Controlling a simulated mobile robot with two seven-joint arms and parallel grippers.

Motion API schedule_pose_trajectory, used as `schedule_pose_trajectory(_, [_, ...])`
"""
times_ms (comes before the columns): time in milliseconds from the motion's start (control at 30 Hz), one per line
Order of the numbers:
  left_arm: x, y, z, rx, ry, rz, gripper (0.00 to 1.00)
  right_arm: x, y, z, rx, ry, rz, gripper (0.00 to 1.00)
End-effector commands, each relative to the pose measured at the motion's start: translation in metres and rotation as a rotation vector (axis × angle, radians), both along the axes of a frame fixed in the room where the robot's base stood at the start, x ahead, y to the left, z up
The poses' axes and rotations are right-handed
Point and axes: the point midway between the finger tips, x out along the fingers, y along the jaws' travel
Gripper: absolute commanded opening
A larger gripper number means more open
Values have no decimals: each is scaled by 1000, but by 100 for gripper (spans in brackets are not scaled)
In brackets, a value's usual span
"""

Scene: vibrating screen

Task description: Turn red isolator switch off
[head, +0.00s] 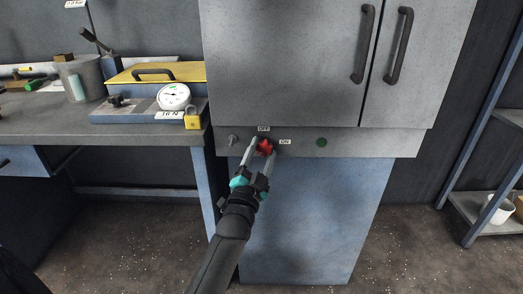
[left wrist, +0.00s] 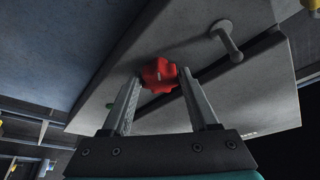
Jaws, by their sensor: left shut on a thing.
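The red isolator switch (head: 265,147) is a red knob on the grey panel strip (head: 375,144) of the cabinet. An OFF label (head: 264,129) sits above it and an ON label (head: 285,142) to its right. My left gripper (head: 264,149) reaches up to the knob and is shut on it, one finger on each side. In the left wrist view the red knob (left wrist: 159,75) lies between the two fingertips (left wrist: 158,78). The knob's exact pointing direction is hard to tell. My right gripper is not in view.
A small metal peg (head: 233,140) sticks out left of the knob, and a green button (head: 322,142) is to the right. Cabinet doors with dark handles (head: 398,46) are above. A shelf rack (head: 481,211) stands right.

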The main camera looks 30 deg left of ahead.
Motion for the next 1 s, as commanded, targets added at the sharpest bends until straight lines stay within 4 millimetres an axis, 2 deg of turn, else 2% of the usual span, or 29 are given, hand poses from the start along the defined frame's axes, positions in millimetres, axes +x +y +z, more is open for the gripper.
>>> schedule_pose_trajectory(600, [3, -3, -1, -476, -288, -1, 5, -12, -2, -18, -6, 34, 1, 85])
schedule_pose_trajectory(1000, [3, -4, -1, -630, -383, -2, 5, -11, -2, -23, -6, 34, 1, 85])
